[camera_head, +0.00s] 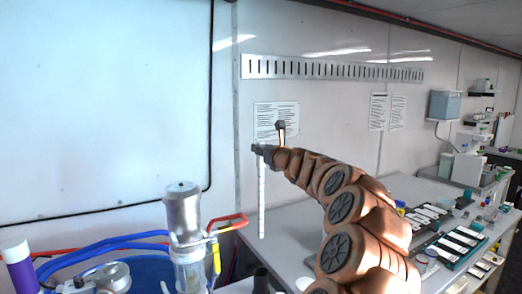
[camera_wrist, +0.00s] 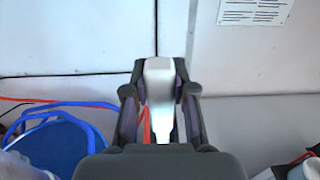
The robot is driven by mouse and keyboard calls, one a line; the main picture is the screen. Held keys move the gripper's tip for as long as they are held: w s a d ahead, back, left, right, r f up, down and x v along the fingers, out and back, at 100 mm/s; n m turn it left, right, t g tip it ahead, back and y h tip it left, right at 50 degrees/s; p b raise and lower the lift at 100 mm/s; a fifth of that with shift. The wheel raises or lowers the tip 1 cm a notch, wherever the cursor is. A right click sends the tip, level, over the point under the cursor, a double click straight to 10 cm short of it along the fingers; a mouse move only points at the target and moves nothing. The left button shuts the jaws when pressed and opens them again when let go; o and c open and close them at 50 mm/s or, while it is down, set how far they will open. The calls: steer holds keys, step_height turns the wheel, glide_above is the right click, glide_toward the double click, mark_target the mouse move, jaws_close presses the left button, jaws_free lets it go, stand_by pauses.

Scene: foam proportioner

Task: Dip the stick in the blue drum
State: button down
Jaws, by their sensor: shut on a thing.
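My gripper (camera_head: 262,150) is shut on the upper end of a long white stick (camera_head: 262,200). The stick hangs upright with thin marks along it, and its lower end is in free air in front of the bench. In the wrist view the stick (camera_wrist: 160,95) sits between the two dark fingers of my gripper (camera_wrist: 160,68). The blue drum (camera_head: 150,272) is at the lower left in the head view, left of the stick and partly hidden by fittings. It also shows at the left in the wrist view (camera_wrist: 62,145).
Blue hoses (camera_head: 95,247) curve around the drum. A bench (camera_head: 290,245) with trays lies to the right.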

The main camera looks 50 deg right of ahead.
mark_target(261, 142)
step_height(261, 142, up, 2)
steer(key=shift+d+r, duration=0.1)
steer(key=shift+r, duration=0.9)
